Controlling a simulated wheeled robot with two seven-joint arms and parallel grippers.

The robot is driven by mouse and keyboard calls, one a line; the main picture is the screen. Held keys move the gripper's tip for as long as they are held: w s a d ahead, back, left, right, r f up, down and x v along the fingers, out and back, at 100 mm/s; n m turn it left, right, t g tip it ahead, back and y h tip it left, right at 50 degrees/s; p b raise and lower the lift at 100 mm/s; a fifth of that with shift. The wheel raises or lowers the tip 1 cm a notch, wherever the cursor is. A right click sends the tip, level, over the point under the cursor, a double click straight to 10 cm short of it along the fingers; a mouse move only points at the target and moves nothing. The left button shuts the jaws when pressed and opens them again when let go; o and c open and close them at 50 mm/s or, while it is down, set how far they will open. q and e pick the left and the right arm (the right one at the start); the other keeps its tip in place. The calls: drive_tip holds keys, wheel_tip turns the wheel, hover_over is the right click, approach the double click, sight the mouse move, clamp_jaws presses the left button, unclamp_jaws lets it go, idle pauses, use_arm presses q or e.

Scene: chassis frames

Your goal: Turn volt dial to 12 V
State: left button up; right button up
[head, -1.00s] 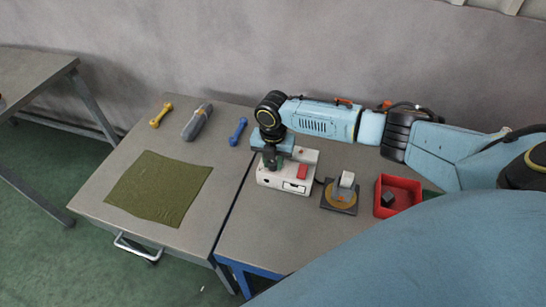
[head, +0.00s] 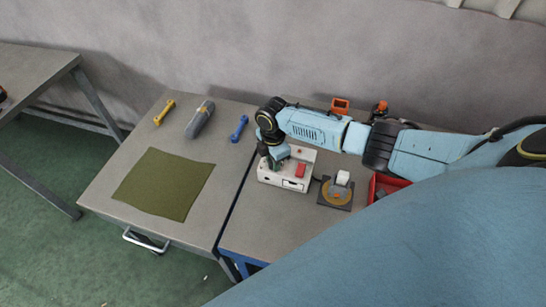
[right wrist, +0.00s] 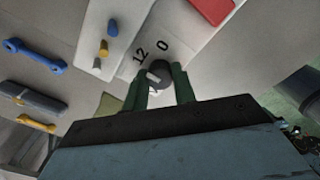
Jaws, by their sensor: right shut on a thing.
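The power box (head: 268,178) is white and stands on the right-hand table. It has a red block (head: 300,171) on it. In the right wrist view the dark round volt dial (right wrist: 161,70) sits by the printed marks 12 and 0. A pale mark shows on the dial's near left side; I cannot tell exactly which number it points at. My right gripper (right wrist: 159,83) is shut on the dial, with a green finger on each side. In the head view my right gripper (head: 275,163) is at the box's left part and hides the dial. My left gripper is not in view.
A black-based device with a tan disc (head: 337,194) stands right of the box. A red bin (head: 377,187) is partly hidden by my arm. On the left table lie a green mat (head: 165,185), a yellow wrench (head: 164,112), a grey tool (head: 200,119) and a blue wrench (head: 239,128).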

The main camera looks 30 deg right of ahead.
drive_tip(key=shift+d+m, duration=0.1)
drive_tip(key=shift+m, duration=0.3)
drive_tip(key=o, duration=1)
drive_tip(key=shift+r, duration=0.15)
wheel_tip(320, 180, up, 13)
drive_tip(key=shift+r, duration=0.1)
idle(0.4)
